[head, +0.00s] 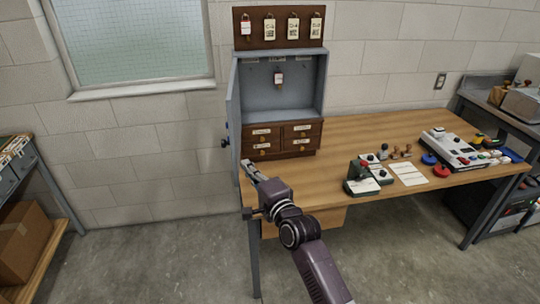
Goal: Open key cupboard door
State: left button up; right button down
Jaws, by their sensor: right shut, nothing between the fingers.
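The grey key cupboard (319,88) stands on top of a small wooden drawer unit (316,148) at the left end of the table. Its door (233,110) is swung wide open to the left and shows nearly edge-on, with a dark knob (225,143) on its outer side. A key with a white tag (279,78) hangs inside. My right gripper (250,167) is shut and empty. In the picture it is just below the door and in front of the drawer unit, apart from the knob. My left gripper is not in view.
The wooden table (372,128) holds stamps and a white device (455,151) to the right. A board with tagged keys (280,40) is above the cupboard. A shelf with a cardboard box (22,243) stands at the left. The floor between is clear.

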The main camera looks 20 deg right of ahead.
aim_at(234, 168)
jog(key=a, duration=0.3)
jog(key=shift+w+a+p, duration=0.3)
jog(key=shift+w+a, duration=0.05)
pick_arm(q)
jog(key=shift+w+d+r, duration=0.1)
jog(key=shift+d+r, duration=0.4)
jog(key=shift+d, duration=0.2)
pick_arm(e)
jog(key=shift+w+a, duration=0.15)
jog(key=shift+a, duration=0.15)
jog(key=shift+d, duration=0.1)
